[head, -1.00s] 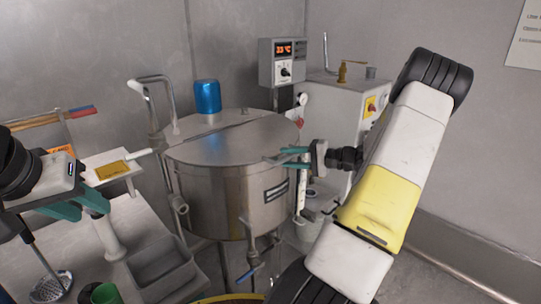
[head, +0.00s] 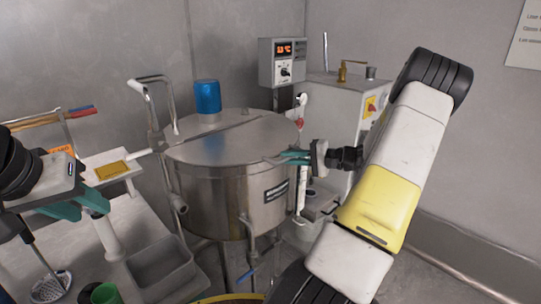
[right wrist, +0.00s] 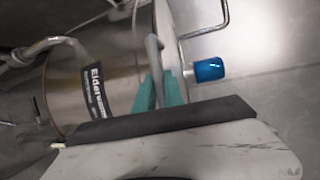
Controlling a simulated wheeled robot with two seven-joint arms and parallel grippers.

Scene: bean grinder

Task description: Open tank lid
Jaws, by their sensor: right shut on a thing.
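The steel tank (head: 225,200) stands in the middle of the head view, with its flat round lid (head: 225,140) lying down on it. My right gripper (head: 290,157) is at the lid's front right edge. In the right wrist view, its green fingers (right wrist: 158,92) are shut on the grey bar of the lid handle (right wrist: 154,55). The fingers hide part of the handle. My left gripper (head: 80,205) is at the left over the cart, with its green fingers apart and nothing seen between them.
A blue motor cap (head: 207,96) stands on the back of the tank. A control box (head: 282,62) and a white cabinet (head: 335,115) are behind it to the right. A cart with a grey bin (head: 163,268) and a green cup (head: 104,293) is at the left.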

